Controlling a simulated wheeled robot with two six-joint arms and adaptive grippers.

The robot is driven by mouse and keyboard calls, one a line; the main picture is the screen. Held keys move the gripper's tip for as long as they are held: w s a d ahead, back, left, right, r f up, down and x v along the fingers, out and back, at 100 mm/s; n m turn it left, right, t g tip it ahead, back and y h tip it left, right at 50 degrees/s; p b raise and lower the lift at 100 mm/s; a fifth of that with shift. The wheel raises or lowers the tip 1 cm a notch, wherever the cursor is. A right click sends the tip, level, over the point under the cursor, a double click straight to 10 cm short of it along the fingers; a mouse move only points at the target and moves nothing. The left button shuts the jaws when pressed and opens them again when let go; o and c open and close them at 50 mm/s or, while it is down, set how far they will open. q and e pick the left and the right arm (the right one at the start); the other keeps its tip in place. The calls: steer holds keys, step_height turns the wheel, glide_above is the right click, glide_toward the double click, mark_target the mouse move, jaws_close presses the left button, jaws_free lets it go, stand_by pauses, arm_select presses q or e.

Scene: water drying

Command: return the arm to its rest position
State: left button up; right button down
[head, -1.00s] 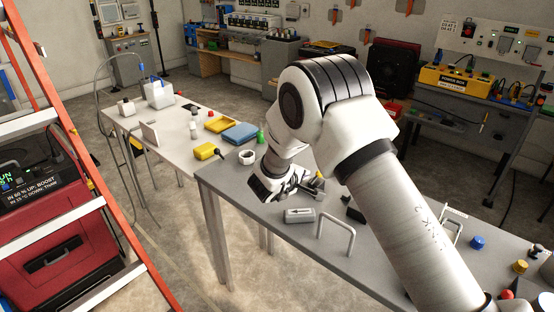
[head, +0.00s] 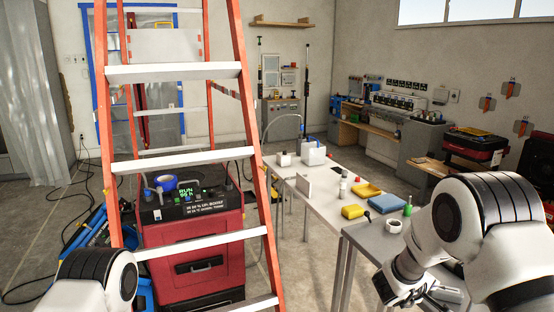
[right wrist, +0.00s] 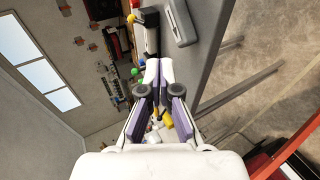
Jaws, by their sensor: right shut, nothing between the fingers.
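My right arm, white with dark bands, comes in at the lower right of the head view. Its right gripper (head: 402,292) hangs over the near left part of the grey workbench (head: 362,237). In the right wrist view the fingers of the right gripper (right wrist: 158,68) are together with nothing between them. A rounded white part of my left arm shows at the bottom left of the head view; the left gripper is out of the picture.
An orange stepladder (head: 258,150) and a red machine (head: 222,265) stand left of the benches. A white cup (head: 394,226) stands behind my right gripper. Floor between ladder and table is narrow.

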steer(key=s+a+f+n+g+y, duration=0.2)
steer(key=s+f+n+g+y, duration=0.15)
steer(key=s+f, duration=1.75)
steer(key=s+a+f+m+g+y, duration=0.1)
steer(key=s+a+m+y, duration=0.2)
steer(key=s, duration=0.6)
steer(key=s+a+f+m+g+y, duration=0.2)
steer(key=s+a+m+y, duration=0.2)
steer(key=s+a+m, duration=0.2)
steer(key=shift+s+a+f+m, duration=0.3)
steer(key=shift+s+a, duration=0.65)
steer(key=shift+s, duration=0.5)
steer(key=shift+r, duration=0.1)
